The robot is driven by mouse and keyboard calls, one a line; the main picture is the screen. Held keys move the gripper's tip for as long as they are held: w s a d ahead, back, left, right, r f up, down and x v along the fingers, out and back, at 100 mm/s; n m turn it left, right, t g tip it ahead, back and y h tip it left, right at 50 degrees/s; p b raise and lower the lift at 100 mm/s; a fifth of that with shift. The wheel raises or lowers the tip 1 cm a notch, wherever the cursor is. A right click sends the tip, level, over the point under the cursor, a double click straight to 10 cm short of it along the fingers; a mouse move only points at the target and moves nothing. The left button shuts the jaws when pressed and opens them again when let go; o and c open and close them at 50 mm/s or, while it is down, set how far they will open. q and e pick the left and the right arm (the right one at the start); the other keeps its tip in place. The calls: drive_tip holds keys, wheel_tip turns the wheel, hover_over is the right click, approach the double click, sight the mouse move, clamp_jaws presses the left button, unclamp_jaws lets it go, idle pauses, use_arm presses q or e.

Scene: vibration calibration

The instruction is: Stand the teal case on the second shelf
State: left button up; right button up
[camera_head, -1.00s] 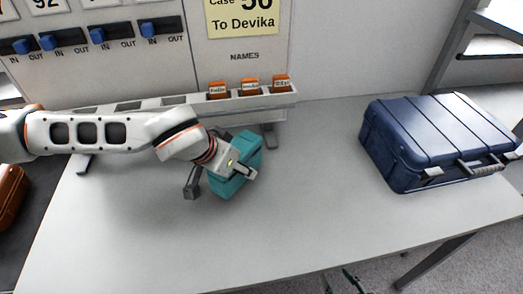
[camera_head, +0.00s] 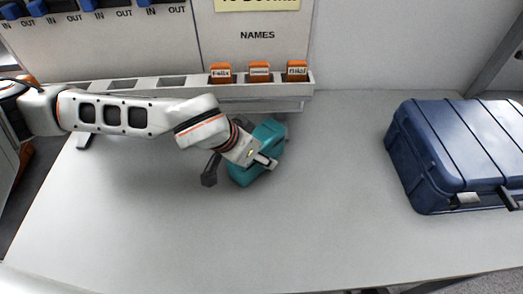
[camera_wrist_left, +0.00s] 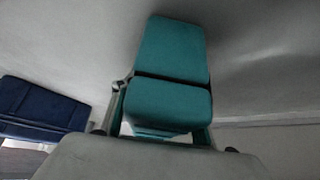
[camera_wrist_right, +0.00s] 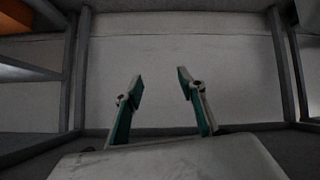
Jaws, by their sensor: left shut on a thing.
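The teal case (camera_head: 268,136) is a small box with rounded edges and a dark seam. It is at the table, below the slotted rail; I cannot tell whether it touches the tabletop. It also shows in the left wrist view (camera_wrist_left: 172,55). My left gripper (camera_head: 238,167) is shut on the teal case, with one finger on each side of it. My right gripper (camera_wrist_right: 159,80) is open and empty in the right wrist view, in front of a pale flat surface framed by grey bars. It is out of the head view. I cannot make out a second shelf.
A dark blue suitcase (camera_head: 455,150) lies on the table (camera_head: 330,220) at the right. A rail (camera_head: 135,95) with orange name tags (camera_head: 259,72) runs along the back, below a board with blue sliders (camera_head: 38,8). A grey post stands at upper right. The front middle is clear.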

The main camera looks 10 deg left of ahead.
use_arm(q)
drive_tip(key=shift+r, duration=0.2)
drive_tip(key=shift+s, duration=0.1)
drive_tip(key=shift+f, duration=0.15)
drive_tip(key=o, duration=1.5)
use_arm(e)
drive_tip(key=shift+w+d+r, duration=0.1)
drive_tip(key=shift+w+r, duration=0.35)
drive_tip(key=shift+r, duration=0.05)
drive_tip(key=shift+s, duration=0.1)
